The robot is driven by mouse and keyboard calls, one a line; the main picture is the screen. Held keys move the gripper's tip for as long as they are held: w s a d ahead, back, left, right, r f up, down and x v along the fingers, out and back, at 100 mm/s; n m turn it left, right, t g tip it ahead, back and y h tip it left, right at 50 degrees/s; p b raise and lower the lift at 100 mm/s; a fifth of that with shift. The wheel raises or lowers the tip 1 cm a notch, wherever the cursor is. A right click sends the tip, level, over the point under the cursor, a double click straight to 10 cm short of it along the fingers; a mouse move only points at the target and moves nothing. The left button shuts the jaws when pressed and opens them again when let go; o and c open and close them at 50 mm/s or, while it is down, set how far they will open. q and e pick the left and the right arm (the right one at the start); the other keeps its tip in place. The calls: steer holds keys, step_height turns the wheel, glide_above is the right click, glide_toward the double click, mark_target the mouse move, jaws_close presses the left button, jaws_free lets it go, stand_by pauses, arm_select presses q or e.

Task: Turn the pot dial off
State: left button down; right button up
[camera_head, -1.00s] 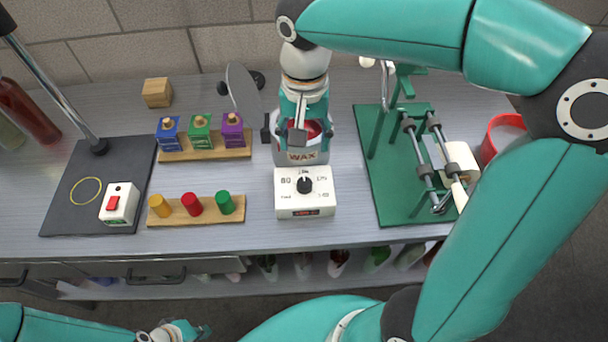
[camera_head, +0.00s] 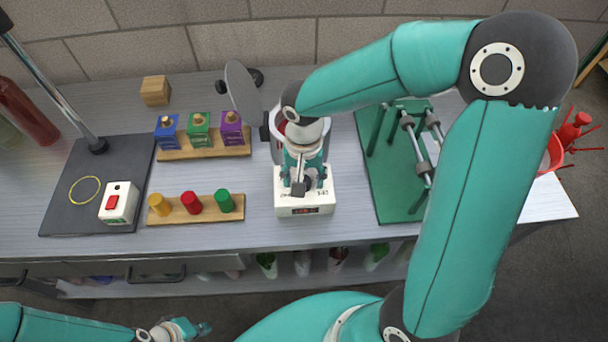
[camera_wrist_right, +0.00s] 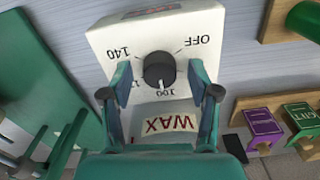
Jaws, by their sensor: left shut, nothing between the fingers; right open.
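The white control box (camera_head: 305,205) stands in front of the wax pot (camera_head: 321,148); my right gripper (camera_head: 305,183) hangs over it and hides most of its face. In the right wrist view the black round dial (camera_wrist_right: 159,70) sits on the white box (camera_wrist_right: 125,45), with OFF at upper right, 140 at upper left and 100 below. A pale mark on the dial points toward 100. My right gripper (camera_wrist_right: 159,76) is open, one finger on each side of the dial, apart from it. My left gripper (camera_head: 200,328) is shut and empty at the bottom left, before the bench.
A wooden rack (camera_head: 228,218) with yellow, red and green pegs stands left of the box. Behind it is another rack (camera_head: 190,155) with blue, green and purple blocks. A green stand (camera_head: 390,205) is to the right. A black mat (camera_head: 70,215) lies far left.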

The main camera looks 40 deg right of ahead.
steer(key=c, duration=1)
steer(key=shift+d, duration=0.1)
steer(key=shift+c, duration=0.8)
